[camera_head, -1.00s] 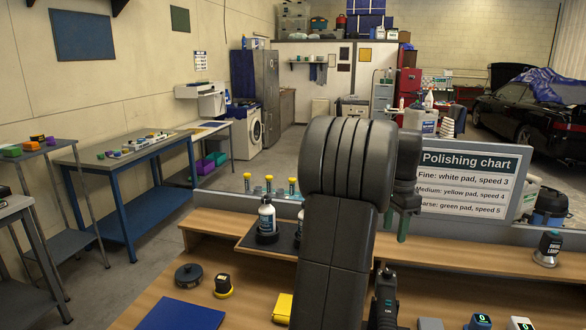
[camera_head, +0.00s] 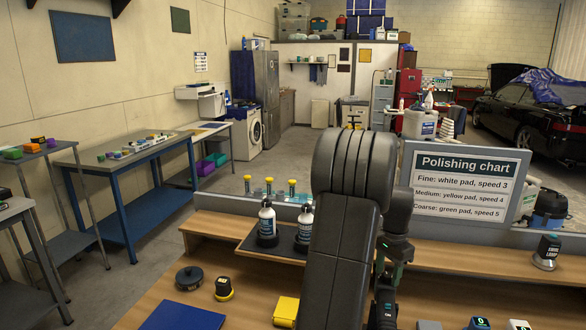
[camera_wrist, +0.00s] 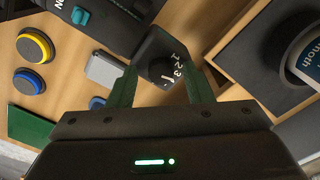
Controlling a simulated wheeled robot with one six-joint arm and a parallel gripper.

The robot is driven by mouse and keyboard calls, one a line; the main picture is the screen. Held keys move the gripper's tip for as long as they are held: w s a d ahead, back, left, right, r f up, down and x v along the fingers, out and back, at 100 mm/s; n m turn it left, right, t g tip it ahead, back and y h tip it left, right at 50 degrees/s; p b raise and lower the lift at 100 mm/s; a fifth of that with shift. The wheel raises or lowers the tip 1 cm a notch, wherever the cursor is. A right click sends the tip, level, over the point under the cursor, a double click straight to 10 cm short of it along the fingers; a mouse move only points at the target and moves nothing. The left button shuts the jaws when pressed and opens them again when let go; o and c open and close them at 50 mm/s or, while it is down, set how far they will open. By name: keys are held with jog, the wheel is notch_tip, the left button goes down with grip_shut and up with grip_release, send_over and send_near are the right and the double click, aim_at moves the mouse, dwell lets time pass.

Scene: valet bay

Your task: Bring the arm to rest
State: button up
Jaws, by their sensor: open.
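My arm rises over the wooden bench in the middle of the head view. My gripper (camera_head: 389,268) hangs at its right side, pointing down, partly hidden by the dark arm. In the wrist view the two green fingers of my gripper (camera_wrist: 160,72) are spread apart, with nothing seen held between them. A dark dial (camera_wrist: 162,69) marked with numbers shows between the fingers; I cannot tell how far it is from the tips. A dark polisher (camera_head: 385,303) is below the gripper in the head view.
Two bottles (camera_head: 267,224) (camera_head: 304,228) stand on a dark mat left of the arm. The polishing chart (camera_head: 465,187) stands right of it.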

jog(key=n, duration=0.4)
jog(key=shift+n, duration=0.4)
jog(key=n, duration=0.4)
jog(key=shift+n, duration=0.3)
jog(key=shift+r+b, duration=0.55)
jog(key=shift+r, duration=2.5)
